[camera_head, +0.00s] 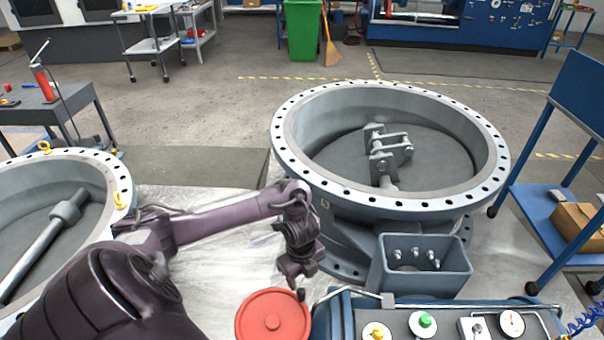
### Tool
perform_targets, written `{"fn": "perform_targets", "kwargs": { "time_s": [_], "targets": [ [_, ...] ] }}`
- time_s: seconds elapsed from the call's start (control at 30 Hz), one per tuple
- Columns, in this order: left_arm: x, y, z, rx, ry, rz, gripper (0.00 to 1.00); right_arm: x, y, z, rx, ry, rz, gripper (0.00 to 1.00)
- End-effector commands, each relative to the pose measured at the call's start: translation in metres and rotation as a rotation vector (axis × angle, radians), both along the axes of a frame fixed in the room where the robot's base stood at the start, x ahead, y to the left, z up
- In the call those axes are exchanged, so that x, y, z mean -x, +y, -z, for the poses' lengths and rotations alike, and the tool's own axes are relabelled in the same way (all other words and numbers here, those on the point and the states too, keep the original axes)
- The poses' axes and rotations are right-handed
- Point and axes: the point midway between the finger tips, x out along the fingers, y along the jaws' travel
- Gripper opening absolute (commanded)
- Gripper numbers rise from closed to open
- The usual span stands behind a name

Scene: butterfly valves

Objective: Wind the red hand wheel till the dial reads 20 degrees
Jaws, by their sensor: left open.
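The red hand wheel (272,318) is a flat red disc with a small dark knob (301,294) at its upper right, at the bottom middle of the head view. The round white dial (512,322) sits on the blue control box (345,315) at the lower right. Its reading is too small to tell. My left gripper (299,280) points down just above the wheel's upper right rim, close to the knob. It is open. I cannot tell whether it touches the knob. My right gripper is not in view.
A large grey flanged valve (480,195) stands beyond the wheel, with a square bracket (425,275) near the box. Another flanged valve (122,180) is at the left. The box carries a green button (422,322) and a yellow one (377,331). A blue cart (535,215) stands at the right.

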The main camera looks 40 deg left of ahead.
Motion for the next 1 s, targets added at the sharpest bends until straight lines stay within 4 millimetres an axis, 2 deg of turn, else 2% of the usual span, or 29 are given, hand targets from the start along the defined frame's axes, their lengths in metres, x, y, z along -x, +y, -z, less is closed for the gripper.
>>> {"fn": "perform_targets", "kwargs": {
  "time_s": [0.2, 0.4, 0.57, 0.8, 1.0],
  "targets": [
    [0.002, -0.001, 0.037, 0.001, 0.004, -0.001, 0.44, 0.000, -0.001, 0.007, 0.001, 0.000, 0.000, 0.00],
    [0.001, -0.001, 0.063, 0.001, 0.002, -0.001, 0.44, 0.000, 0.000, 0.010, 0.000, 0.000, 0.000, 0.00],
    [0.001, 0.000, 0.072, 0.000, 0.000, 0.000, 0.44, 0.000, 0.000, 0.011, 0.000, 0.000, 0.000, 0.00],
    [0.001, 0.000, 0.073, -0.001, 0.000, 0.001, 0.44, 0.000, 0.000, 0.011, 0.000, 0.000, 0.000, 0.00],
    [0.001, 0.000, 0.072, -0.001, 0.000, 0.001, 0.20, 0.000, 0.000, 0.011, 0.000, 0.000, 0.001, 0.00]
  ]
}}
